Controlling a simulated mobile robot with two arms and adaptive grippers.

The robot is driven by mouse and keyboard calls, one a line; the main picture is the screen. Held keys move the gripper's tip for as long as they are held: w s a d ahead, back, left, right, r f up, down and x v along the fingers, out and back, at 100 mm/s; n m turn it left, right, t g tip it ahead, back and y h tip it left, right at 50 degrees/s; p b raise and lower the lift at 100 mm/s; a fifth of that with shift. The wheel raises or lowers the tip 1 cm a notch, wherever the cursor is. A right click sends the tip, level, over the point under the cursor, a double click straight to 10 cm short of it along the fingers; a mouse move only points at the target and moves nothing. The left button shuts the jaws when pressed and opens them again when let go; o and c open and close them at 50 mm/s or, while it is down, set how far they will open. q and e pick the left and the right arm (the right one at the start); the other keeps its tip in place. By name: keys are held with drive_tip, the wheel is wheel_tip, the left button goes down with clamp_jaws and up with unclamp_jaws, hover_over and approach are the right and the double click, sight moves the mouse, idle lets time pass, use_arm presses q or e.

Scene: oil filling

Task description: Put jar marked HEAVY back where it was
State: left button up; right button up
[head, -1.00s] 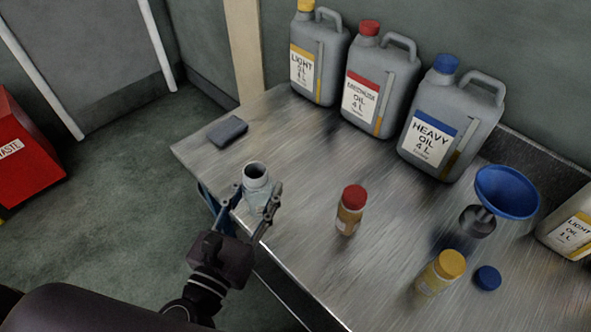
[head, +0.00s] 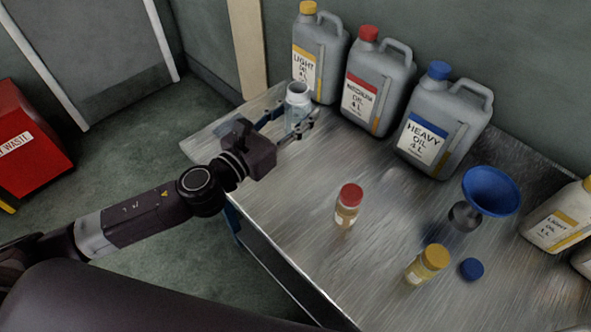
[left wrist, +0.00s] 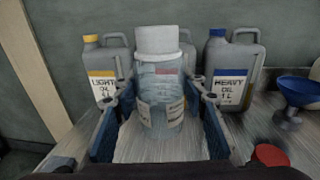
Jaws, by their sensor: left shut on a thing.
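My left gripper (head: 300,124) is shut on a clear jar (head: 298,96) with a pale neck and an open mouth, held upright. In the left wrist view, the jar (left wrist: 160,85) stands between the blue fingers. Its label is not readable, so I cannot tell its marking. It is over the back-left part of the metal table (head: 300,215), in front of the LIGHT oil can (head: 306,72). I cannot tell whether it touches the table. A loose blue cap (head: 471,269) lies at the front right. My right gripper is not in view.
MEDIUM (head: 361,98) and HEAVY (head: 425,138) cans line the back. A red-capped jar (head: 347,210), a yellow-capped jar (head: 424,267) and a blue funnel (head: 492,192) stand on the table. A smaller LIGHT bottle (head: 556,226) stands right.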

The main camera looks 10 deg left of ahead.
use_arm(q)
drive_tip(key=shift+w+a+r, duration=0.3)
drive_tip(key=shift+w+r, duration=0.15)
drive_tip(key=shift+r, duration=0.05)
drive_tip(key=shift+w+a, duration=0.1)
drive_tip(key=shift+w, duration=0.1)
drive_tip(key=shift+f+b, duration=4.2)
drive_tip(key=shift+f, duration=5.7)
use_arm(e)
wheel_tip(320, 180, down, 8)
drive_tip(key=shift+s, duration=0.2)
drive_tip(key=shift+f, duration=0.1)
use_arm(q)
drive_tip(key=shift+f, duration=0.2)
drive_tip(key=o, duration=1.3)
drive_tip(key=shift+r, duration=0.1)
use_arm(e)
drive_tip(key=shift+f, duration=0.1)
use_arm(q)
drive_tip(key=shift+r, duration=0.1)
